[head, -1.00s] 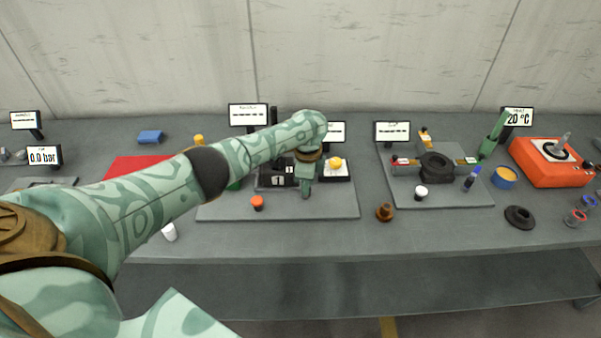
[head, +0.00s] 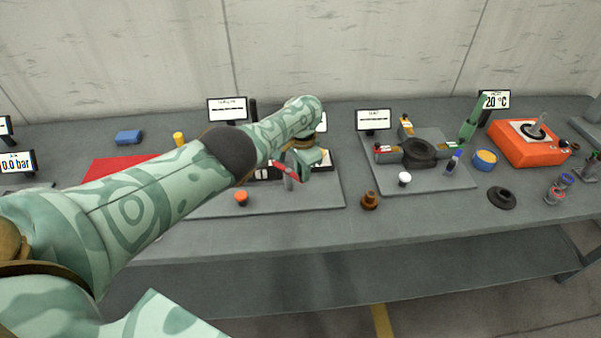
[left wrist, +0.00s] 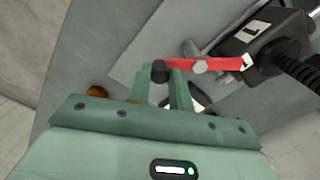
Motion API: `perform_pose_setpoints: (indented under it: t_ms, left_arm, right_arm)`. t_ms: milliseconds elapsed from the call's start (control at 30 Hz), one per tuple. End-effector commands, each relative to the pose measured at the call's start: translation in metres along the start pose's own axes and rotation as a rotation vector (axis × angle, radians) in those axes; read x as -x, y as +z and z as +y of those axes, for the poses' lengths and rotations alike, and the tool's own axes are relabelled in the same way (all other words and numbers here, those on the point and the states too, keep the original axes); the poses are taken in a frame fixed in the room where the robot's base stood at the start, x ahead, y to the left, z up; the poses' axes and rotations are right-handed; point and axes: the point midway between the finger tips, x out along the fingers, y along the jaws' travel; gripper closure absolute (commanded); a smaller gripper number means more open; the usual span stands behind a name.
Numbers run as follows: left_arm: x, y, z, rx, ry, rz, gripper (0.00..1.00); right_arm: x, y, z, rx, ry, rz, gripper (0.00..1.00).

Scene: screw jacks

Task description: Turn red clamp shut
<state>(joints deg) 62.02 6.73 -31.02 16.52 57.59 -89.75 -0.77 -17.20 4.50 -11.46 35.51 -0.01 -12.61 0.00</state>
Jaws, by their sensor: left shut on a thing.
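The red clamp shows in the head view as a short red lever (head: 290,172) on the front side of a black fixture. In the left wrist view the red lever (left wrist: 215,65) runs from a black block (left wrist: 268,42) to a dark round knob (left wrist: 160,71), with a grey bolt head partway along. My left gripper (head: 287,178) is at the lever's free end. In the left wrist view its fingers (left wrist: 161,82) stand either side of the knob and are shut on it. My forearm hides much of the fixture in the head view. My right gripper is not in view.
A grey plate (head: 225,205) lies under the fixture, with an orange-capped piece (head: 241,198) on it. A brown knob (head: 369,201) stands to the right. Farther right is a second plate (head: 400,185) with a black ring fixture (head: 420,152), then an orange box (head: 525,146).

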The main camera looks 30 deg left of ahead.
Motion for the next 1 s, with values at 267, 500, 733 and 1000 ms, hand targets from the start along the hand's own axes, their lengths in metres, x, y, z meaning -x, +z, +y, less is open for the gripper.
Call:
perform_pose_setpoints:
  t_ms: [267, 500, 733, 1000]
  left_arm:
    - [0.0007, -0.0026, 0.0002, 0.028, 0.001, 0.003, 1.00]
    - [0.0013, -0.0029, -0.0001, 0.028, 0.000, 0.004, 1.00]
    - [0.0011, -0.0026, -0.0003, 0.027, 0.000, 0.003, 0.57]
    - [0.0076, -0.0020, -0.0005, 0.027, -0.001, 0.002, 0.57]
  right_arm:
    - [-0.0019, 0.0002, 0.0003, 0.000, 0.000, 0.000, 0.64]
    - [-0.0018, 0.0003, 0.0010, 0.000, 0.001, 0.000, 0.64]
    - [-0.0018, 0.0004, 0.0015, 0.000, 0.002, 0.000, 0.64]
    - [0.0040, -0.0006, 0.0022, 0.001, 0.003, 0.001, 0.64]
